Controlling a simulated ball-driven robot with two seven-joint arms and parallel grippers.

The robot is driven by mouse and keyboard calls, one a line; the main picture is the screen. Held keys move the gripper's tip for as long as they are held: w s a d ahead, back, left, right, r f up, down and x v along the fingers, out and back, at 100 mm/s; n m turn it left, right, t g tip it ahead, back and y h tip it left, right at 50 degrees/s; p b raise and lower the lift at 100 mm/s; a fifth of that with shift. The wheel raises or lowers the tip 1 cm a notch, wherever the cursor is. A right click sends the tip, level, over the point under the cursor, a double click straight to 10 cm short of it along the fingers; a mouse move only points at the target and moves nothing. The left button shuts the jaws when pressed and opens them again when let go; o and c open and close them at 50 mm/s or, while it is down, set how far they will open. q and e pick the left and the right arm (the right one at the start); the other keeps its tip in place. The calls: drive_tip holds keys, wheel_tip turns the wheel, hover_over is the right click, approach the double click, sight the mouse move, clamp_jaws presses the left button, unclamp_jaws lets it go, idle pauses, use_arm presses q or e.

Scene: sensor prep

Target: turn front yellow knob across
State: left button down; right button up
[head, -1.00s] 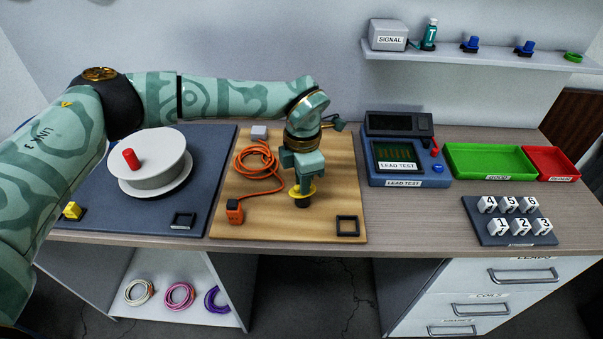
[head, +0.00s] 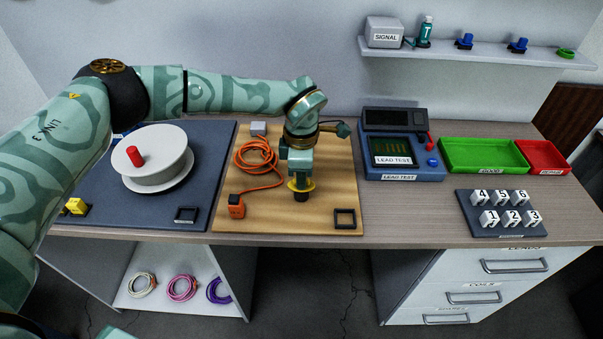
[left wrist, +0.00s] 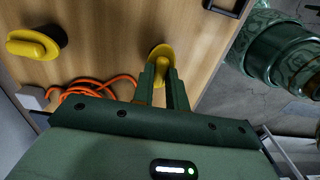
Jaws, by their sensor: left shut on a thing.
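The front yellow knob (head: 301,186), with a dark base, stands on the wooden board (head: 244,220), near its front. My left gripper (head: 301,178) points down from above and is shut on this knob. In the left wrist view the knob (left wrist: 161,58) shows between my two fingertips (left wrist: 164,68), its grip partly hidden by them. A second yellow knob (left wrist: 34,44) with a dark base shows at the left of that view, its bar lying left to right. I cannot make it out in the head view. My right gripper is not in view.
A black square frame (head: 345,219) lies front right. A blue lead tester (head: 400,170) stands right of the board. A white reel (head: 155,158) stands left.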

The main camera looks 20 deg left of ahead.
use_arm(q)
drive_tip(key=c, duration=1.4)
unclamp_jaws()
drive_tip(key=shift+r, duration=0.1)
wheel_tip(320, 180, up, 16)
drive_tip(key=p, duration=0.2)
drive_tip(key=shift+p, duration=0.3)
